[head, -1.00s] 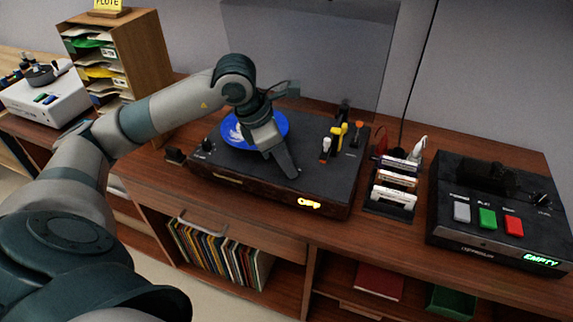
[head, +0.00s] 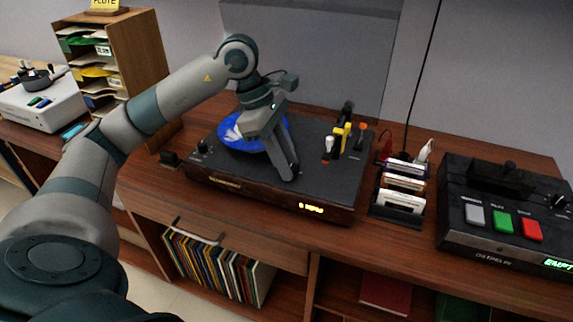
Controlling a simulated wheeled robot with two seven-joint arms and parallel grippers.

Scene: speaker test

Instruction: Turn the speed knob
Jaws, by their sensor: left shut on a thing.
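The record player (head: 335,185) stands on the wooden sideboard, with a blue record (head: 232,143) on it. My left gripper (head: 291,174) points down at the front of its deck, right of the record. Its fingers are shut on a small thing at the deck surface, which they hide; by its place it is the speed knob. A small black knob (head: 203,148) sits free at the deck's left end. A glowing display (head: 311,208) is on the player's front, its text too small to read surely. My right gripper is out of view.
White, yellow and orange levers (head: 341,138) stand at the deck's right. A rack of cartridges (head: 401,200) and a dark box with grey, green and red buttons (head: 503,219) are further right. A paper sorter (head: 150,65) stands at the back left.

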